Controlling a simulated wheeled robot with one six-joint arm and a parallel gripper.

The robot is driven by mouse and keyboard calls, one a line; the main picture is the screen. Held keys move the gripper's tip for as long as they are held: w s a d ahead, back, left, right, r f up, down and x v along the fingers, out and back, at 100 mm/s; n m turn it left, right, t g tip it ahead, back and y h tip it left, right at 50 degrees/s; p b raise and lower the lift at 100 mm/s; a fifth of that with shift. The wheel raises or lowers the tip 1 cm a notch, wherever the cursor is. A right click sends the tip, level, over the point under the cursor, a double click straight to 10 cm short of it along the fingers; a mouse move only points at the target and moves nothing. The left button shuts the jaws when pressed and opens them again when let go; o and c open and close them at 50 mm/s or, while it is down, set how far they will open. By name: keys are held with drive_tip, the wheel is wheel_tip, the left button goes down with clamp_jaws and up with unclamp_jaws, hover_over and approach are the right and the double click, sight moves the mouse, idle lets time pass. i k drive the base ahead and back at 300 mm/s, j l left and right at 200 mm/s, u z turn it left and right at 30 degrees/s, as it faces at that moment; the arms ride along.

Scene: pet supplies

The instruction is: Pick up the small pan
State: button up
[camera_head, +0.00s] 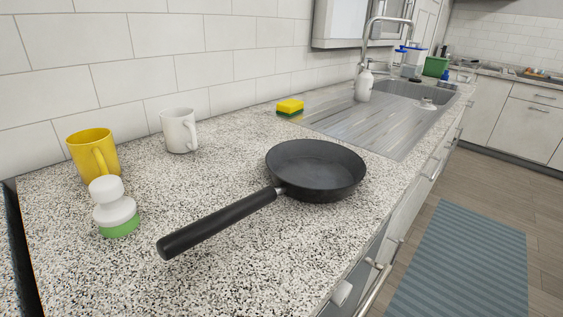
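A small black pan (316,172) sits flat and upright on the speckled countertop (235,165), in the middle of the view. Its long black handle (216,223) points toward the lower left, toward the camera. The pan looks empty, and nothing covers it. My gripper is not in view.
A yellow mug (88,152), a white mug (179,131) and a white-and-green bottle (114,208) stand left of the pan. A sponge (290,106) lies near the sink's drainboard (365,122) behind it. The counter's front edge runs close along the pan's right. Counter around the handle is clear.

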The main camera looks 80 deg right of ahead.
sight(318, 171)
drive_tip(key=z, duration=1.9)
